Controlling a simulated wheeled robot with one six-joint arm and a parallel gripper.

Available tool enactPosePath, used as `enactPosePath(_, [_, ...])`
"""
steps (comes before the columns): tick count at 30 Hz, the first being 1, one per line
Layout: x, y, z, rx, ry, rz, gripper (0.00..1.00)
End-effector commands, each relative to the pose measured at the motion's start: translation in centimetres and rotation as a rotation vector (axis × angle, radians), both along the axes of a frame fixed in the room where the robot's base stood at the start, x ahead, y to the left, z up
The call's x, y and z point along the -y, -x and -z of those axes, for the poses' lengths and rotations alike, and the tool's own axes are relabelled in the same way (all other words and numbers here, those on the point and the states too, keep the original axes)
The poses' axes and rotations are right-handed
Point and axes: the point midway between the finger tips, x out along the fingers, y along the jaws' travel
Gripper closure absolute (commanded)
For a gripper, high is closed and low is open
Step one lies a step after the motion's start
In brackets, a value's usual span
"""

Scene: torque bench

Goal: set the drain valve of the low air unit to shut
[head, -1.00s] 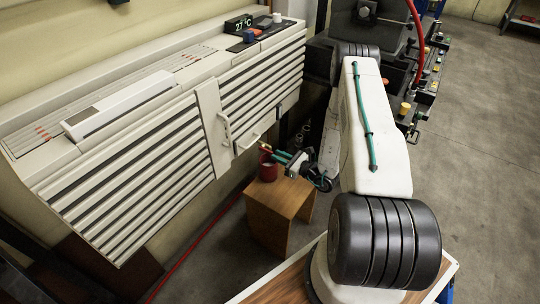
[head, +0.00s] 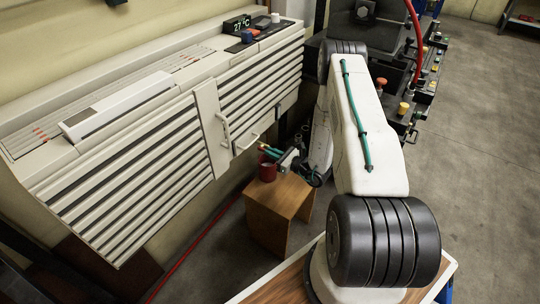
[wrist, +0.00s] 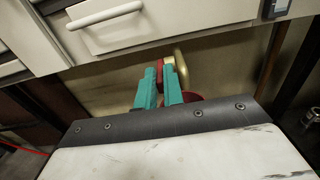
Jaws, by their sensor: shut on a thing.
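The low air unit (head: 130,165) is the long cream louvred cabinet along the wall in the head view. Its drain valve shows in the wrist view as a brass body (wrist: 181,68) with a red handle (wrist: 168,75), under the cabinet's lower edge. My gripper (wrist: 160,78) has teal fingers, shut on the red handle, which is largely hidden between and behind them. In the head view my gripper (head: 266,149) is below the cabinet, just above a red pot (head: 267,172). The handle's exact angle is hard to tell.
The red pot stands on a wooden stool (head: 275,218) below the valve. A pale bar handle (wrist: 105,15) is on the cabinet front. A red hose (head: 205,228) runs along the floor. A dark machine with knobs (head: 425,85) stands to the right of my arm.

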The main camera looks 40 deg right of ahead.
Motion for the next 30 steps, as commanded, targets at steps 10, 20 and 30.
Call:
enactPosePath(10, [-0.4,0.0,-1.0,-0.181,0.061,-0.013,1.0])
enactPosePath(20, [-0.6,-0.8,-2.7,-0.467,0.167,-0.012,1.0])
enactPosePath(30, [-1.1,-2.0,-3.9,-0.747,0.269,-0.011,1.0])
